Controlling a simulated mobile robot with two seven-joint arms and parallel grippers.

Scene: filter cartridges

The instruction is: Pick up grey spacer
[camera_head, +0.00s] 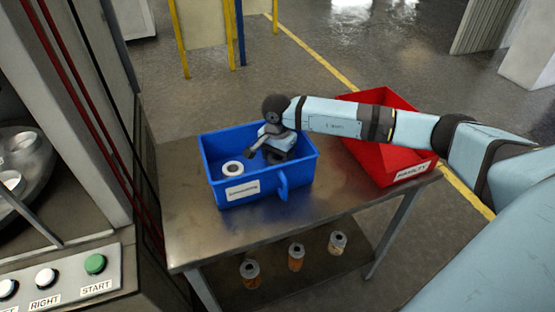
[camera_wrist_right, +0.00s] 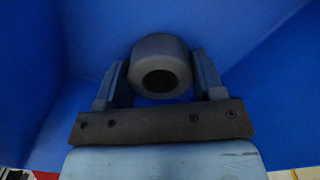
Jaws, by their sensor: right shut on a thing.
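The grey spacer (camera_wrist_right: 160,66) is a dark grey ring with a hole in its middle. It shows in the right wrist view between the two fingers of my right gripper (camera_wrist_right: 160,78), which is shut on it. In the head view my right gripper (camera_head: 268,152) reaches down inside the blue bin (camera_head: 240,191), at its right part, and the spacer is hard to make out there. Blue bin walls surround the gripper in the wrist view. My left gripper is not in view.
A white ring (camera_head: 233,168) lies in the left part of the blue bin. A red bin (camera_head: 400,163) stands to the right on the metal table (camera_head: 190,232). Several cartridges (camera_head: 296,257) stand on the lower shelf. A machine with a button panel (camera_head: 62,274) is at the left.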

